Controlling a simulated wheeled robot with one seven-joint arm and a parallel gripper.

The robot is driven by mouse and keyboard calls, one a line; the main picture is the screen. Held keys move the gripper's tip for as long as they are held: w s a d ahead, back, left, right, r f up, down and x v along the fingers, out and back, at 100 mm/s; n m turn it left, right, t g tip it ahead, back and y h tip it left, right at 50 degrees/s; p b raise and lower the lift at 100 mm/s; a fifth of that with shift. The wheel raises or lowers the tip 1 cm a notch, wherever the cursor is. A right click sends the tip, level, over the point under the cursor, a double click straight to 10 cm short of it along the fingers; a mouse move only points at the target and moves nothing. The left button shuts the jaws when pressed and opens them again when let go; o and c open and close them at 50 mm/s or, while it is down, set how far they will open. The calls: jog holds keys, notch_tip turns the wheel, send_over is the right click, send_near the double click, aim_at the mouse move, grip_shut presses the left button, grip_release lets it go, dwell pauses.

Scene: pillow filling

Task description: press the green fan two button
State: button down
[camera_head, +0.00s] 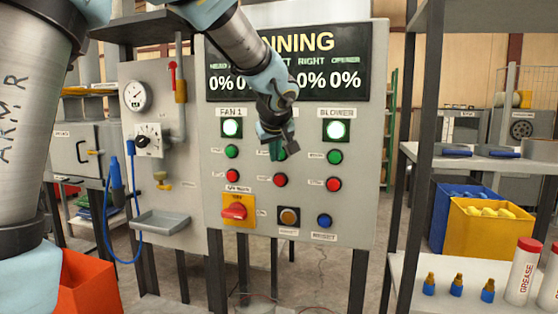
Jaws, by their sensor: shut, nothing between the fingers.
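The grey control panel (348,215) has three columns of buttons under a display (338,62). My gripper (277,152) is shut and empty, in front of the middle column, at the height of the green buttons. It hides the middle label and lamp and most of the middle green button (283,154), of which only a little green shows. I cannot tell whether my fingertips touch the button. The middle red button (280,180) is in clear view just below. The left column is marked FAN 1 and the right one BLOWER.
A left green button (232,151) and a right green button (335,157) flank my gripper. A red switch on a yellow plate (239,211) sits lower left. A dark shelf post (418,160) stands to the right, with a yellow bin (478,235) beyond it.

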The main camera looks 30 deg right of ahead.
jog(key=shift+s+a, duration=0.1)
jog(key=shift+s+a+b, duration=1.6)
jog(key=shift+s+b, duration=0.2)
jog(key=shift+b, duration=0.05)
